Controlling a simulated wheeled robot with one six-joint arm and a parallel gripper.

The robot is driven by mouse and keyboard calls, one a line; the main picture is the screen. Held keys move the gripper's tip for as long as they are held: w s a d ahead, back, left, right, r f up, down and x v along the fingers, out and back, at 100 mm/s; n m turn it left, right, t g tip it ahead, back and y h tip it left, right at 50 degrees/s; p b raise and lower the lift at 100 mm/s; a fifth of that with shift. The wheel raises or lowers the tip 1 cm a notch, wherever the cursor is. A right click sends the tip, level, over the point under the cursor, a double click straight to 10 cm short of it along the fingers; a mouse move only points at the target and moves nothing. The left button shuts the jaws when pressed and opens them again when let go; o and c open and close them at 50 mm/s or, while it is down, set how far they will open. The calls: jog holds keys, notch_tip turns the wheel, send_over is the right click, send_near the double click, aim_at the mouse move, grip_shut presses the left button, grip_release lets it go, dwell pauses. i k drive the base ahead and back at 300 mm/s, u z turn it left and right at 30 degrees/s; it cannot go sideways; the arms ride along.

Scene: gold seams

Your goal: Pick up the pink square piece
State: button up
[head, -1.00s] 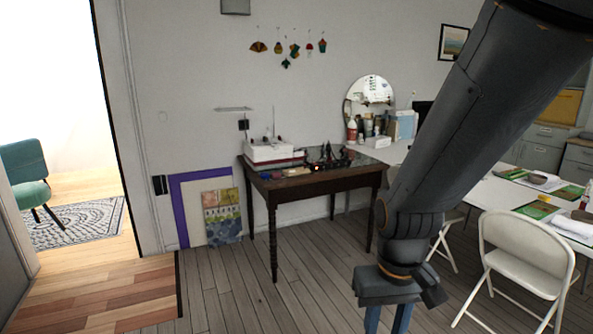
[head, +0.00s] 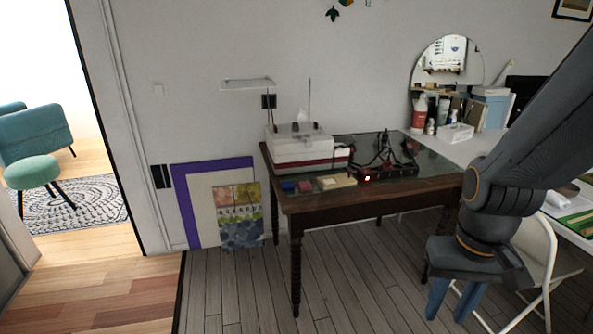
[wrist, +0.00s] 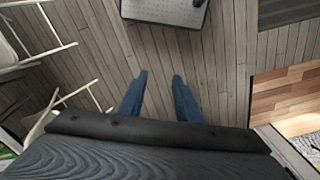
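A small pink piece (head: 305,186) lies near the front left edge of the dark wooden table (head: 330,204) in the head view. A blue piece (head: 288,187) is just left of it, and a pale yellow piece (head: 337,181) is to its right. At this size I cannot tell its exact shape. My gripper (head: 449,312) hangs low at the lower right of the head view, in front of the table and well apart from the pieces. In the wrist view its two blue fingers (wrist: 160,80) are spread with only floor between them. The pink piece is not visible there.
A white and red machine (head: 302,146) stands at the table's back left, with dark cabled equipment (head: 385,160) to its right. A white folding chair (head: 545,262) stands at the right. Framed boards (head: 205,205) lean on the wall. Floor before the table is clear.

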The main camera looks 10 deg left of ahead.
aim_at(303, 185)
jog(key=u, duration=0.4)
jog(key=i, duration=1.4)
jog(key=u, duration=0.4)
